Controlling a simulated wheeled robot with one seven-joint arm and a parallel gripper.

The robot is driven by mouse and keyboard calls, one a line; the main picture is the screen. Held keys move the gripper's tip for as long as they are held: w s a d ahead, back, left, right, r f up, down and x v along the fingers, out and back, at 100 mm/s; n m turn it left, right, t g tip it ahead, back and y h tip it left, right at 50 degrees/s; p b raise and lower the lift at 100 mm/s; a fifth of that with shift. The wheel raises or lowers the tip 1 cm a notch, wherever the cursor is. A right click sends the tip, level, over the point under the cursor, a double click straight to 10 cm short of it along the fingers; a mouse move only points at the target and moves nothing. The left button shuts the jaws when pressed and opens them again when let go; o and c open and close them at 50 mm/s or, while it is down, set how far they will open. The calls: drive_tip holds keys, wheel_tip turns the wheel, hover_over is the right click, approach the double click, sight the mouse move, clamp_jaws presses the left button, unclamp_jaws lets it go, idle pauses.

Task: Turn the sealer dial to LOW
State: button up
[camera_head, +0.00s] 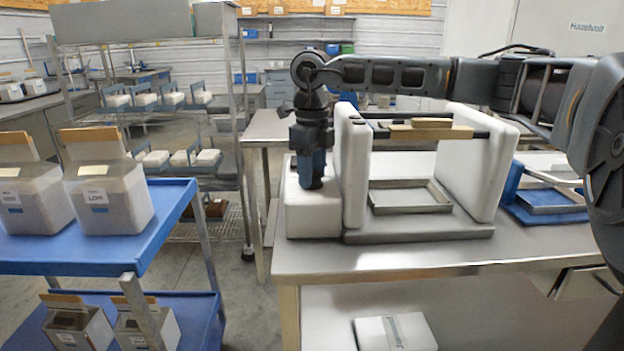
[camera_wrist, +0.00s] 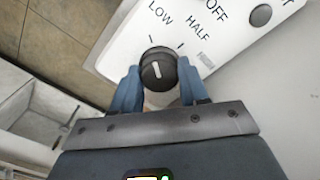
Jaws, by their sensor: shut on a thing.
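The black round sealer dial (camera_wrist: 160,62) is on a white panel (camera_wrist: 237,50) with the printed words LOW, HALF and OFF. A white mark on the dial points up and slightly left, roughly toward the tick near LOW; the exact alignment is hard to tell. My gripper (camera_wrist: 158,73) has one blue finger on each side of the dial and is shut on it. In the head view my gripper (camera_head: 312,184) points down onto the low white box (camera_head: 311,218) at the left of the sealer. The dial is hidden there.
The sealer's white uprights (camera_head: 355,168) stand close to the right of my gripper, with a bar and a grey tray (camera_head: 410,208) between them. A smaller black button (camera_wrist: 261,15) is on the panel. A blue cart (camera_head: 160,215) with boxes stands left, across a floor gap.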

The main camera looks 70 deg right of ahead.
drive_tip(key=shift+n, duration=0.4)
drive_tip(key=o, duration=1.1)
drive_tip(key=shift+c, duration=0.2)
drive_tip(key=shift+r+b, duration=0.35)
drive_tip(key=shift+r, duration=3.55)
